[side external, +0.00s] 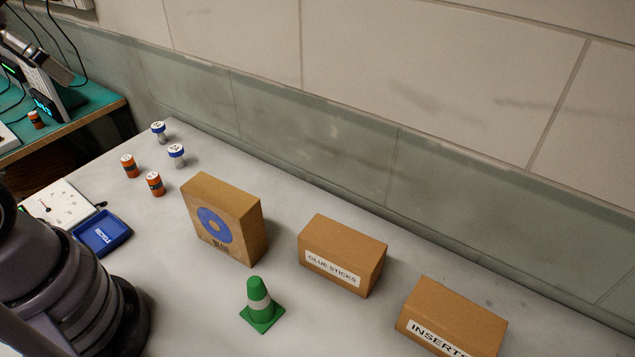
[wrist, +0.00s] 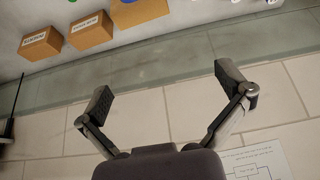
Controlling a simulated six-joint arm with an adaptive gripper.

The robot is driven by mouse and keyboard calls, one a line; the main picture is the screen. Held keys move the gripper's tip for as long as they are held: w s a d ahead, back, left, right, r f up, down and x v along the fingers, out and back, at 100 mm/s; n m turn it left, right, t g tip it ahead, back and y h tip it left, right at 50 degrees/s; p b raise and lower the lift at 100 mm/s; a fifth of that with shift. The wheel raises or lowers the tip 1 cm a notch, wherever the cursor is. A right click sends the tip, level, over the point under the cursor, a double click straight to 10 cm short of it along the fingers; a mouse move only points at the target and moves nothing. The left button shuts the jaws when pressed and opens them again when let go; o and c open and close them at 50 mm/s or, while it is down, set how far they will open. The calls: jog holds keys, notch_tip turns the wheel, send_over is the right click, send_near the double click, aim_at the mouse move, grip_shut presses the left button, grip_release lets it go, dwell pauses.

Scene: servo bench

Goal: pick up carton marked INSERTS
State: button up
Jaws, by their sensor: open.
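The carton marked INSERTS (side external: 459,312) is a brown cardboard box with a white label on the bench at the lower right of the side view. Its lower edge is cut off by the frame. In the wrist view it appears to be the leftmost carton (wrist: 41,42), with its label too small to read surely. My gripper (wrist: 165,92) is open and empty in the wrist view, its fingers wide apart against the wall.
A GLUE STICKS carton (side external: 345,250) stands left of the INSERTS carton. Further left are a tall carton with a blue ring (side external: 228,220), a green cone (side external: 260,306), a blue RECYCLE tray (side external: 101,233) and several small cylinders. The tiled wall (side external: 440,90) runs behind the bench.

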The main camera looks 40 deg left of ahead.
aim_at(430, 299)
jog(key=w+d+f+n+g+h, duration=0.45)
jog(key=w+d, duration=0.35)
jog(key=d, duration=0.4)
jog(key=w+d+f+n+g+h, duration=0.4)
jog(key=w+d+f+h, duration=0.3)
jog(key=d, duration=0.6)
jog(key=w+d+f+n, duration=0.2)
jog(key=d+f+n, duration=0.1)
jog(key=d+f, duration=0.2)
jog(key=w+d+f+n+t+h, duration=0.1)
jog(key=w+d+f+n, duration=0.1)
jog(key=d+f, duration=0.4)
jog(key=w+d+f+n+t+h, duration=0.1)
jog(key=d+f+n, duration=0.3)
jog(key=f, duration=0.6)
jog(key=shift+w+d+f+t, duration=0.15)
jog(key=shift+w+d, duration=0.15)
jog(key=shift+d, duration=0.15)
jog(key=shift+w+d+f+t, duration=0.1)
jog(key=shift+w+d, duration=0.15)
jog(key=shift+d, duration=0.2)
jog(key=shift+x, duration=3.15)
jog(key=shift+c, duration=0.3)
jog(key=shift+s+a, duration=0.1)
jog(key=c, duration=1.1)
